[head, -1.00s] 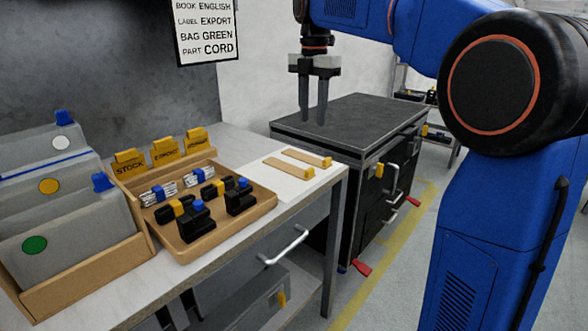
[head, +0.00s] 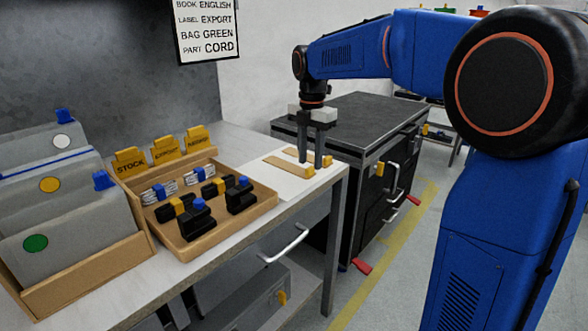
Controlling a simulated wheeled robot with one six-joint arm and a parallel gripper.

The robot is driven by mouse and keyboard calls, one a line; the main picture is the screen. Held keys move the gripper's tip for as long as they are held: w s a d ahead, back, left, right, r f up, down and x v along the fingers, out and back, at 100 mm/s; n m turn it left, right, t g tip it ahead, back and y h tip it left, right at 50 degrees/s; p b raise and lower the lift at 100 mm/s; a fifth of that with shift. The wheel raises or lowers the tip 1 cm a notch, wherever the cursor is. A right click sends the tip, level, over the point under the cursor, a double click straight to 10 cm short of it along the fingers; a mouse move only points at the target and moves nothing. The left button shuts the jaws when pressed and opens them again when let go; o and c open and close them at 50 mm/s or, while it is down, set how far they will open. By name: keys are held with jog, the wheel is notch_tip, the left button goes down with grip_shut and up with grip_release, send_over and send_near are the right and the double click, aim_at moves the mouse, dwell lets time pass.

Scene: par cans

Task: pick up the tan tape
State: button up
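Two tan strips with yellow ends lie side by side on a white sheet at the right end of the workbench; these look like the tan tape. The nearer tan strip (head: 284,166) is mostly in plain view. The farther tan strip (head: 290,152) is partly hidden behind my fingers, with its yellow end showing to their right. My gripper (head: 311,164) points down over the strips, fingers apart with a gap between them and nothing seen held. The fingertips appear close to the strips' yellow ends; I cannot tell whether they touch or straddle one.
A tan tray (head: 262,208) with black parts and coiled cords stands left of the white sheet (head: 292,190). Yellow tabbed cards (head: 165,151) stand behind it, and a box of grey bags is at far left. A dark cabinet (head: 350,118) stands behind my gripper.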

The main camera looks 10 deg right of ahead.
jog(key=shift+f, duration=1.05)
grip_shut()
